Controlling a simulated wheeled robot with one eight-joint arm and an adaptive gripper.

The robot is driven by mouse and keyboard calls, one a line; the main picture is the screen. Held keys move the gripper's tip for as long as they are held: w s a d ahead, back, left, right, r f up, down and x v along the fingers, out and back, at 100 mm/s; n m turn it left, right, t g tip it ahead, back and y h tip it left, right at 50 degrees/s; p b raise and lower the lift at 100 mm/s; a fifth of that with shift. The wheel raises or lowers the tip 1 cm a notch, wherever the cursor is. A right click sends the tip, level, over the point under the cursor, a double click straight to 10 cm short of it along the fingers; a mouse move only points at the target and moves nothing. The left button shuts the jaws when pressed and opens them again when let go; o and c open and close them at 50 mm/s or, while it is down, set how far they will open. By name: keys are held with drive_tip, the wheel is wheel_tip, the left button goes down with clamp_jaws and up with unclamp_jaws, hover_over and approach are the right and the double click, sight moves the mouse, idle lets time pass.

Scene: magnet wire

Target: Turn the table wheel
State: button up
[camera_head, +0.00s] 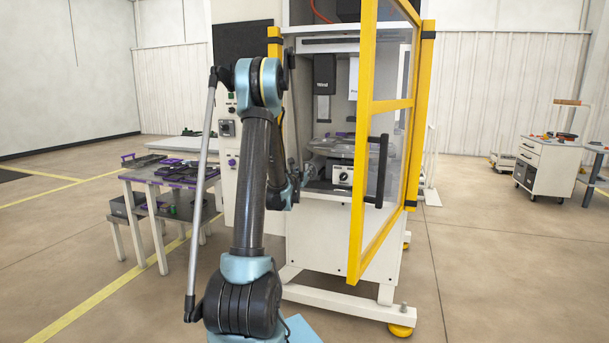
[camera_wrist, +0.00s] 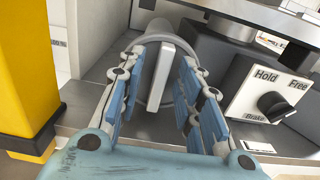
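In the wrist view, a grey wheel-like part (camera_wrist: 160,78) with a pale flat bar across its face stands ahead of my gripper; I take it to be the table wheel. My gripper (camera_wrist: 163,60) is open, with its blue padded fingers on the left and right of this part. A gap shows beside the bar; I cannot tell whether either finger touches the rim. The machine's round table (camera_head: 335,150) shows inside the cabinet.
A brake knob (camera_wrist: 278,107) on a "Hold/Free" panel is close to the right finger. A yellow post (camera_wrist: 25,75) stands at the left. The yellow-framed door (camera_head: 360,190) is swung open to the right of my arm. A tool table (camera_head: 160,172) stands left of the machine.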

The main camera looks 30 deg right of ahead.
drive_tip(key=shift+w+d, duration=0.1)
drive_tip(key=shift+c, duration=0.6)
clamp_jaws()
drive_tip(key=shift+m, duration=0.3)
